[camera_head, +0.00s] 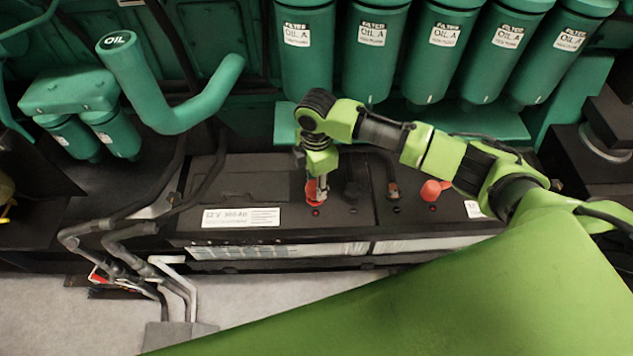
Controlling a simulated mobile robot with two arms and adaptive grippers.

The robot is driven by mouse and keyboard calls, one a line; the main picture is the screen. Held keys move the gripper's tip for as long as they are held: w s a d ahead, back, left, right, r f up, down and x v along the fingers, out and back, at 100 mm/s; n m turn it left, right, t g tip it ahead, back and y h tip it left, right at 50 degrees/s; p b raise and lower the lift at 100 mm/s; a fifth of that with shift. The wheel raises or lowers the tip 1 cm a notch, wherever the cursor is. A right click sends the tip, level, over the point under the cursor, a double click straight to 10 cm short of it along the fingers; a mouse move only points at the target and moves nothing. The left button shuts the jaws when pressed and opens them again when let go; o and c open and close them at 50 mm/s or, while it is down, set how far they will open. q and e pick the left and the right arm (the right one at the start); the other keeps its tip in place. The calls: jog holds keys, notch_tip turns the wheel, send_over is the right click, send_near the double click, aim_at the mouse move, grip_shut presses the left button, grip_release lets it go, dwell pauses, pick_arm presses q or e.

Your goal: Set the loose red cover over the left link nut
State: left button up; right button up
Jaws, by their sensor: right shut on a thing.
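My right gripper (317,198) points down over the left black battery (255,185) and is shut on a small red cover (311,189). The cover is at the battery's top, close to a small red dot; I cannot tell whether it touches the battery or sits over anything. A black cable link (380,160) arches just right of the gripper, ending at a brownish terminal (393,191) on the right battery (425,212). The left link nut cannot be made out, as the gripper and dark parts crowd that spot. My left gripper is not in view.
A second red cover (433,190) sits on the right battery. Green oil filters (374,50) hang behind the batteries. A green oil pipe (165,100) and grey pipes (125,255) stand to the left. Pale floor (270,300) is clear in front.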

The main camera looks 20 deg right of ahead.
dwell(0.3)
jog(key=shift+p, duration=0.4)
jog(key=shift+f, duration=0.25)
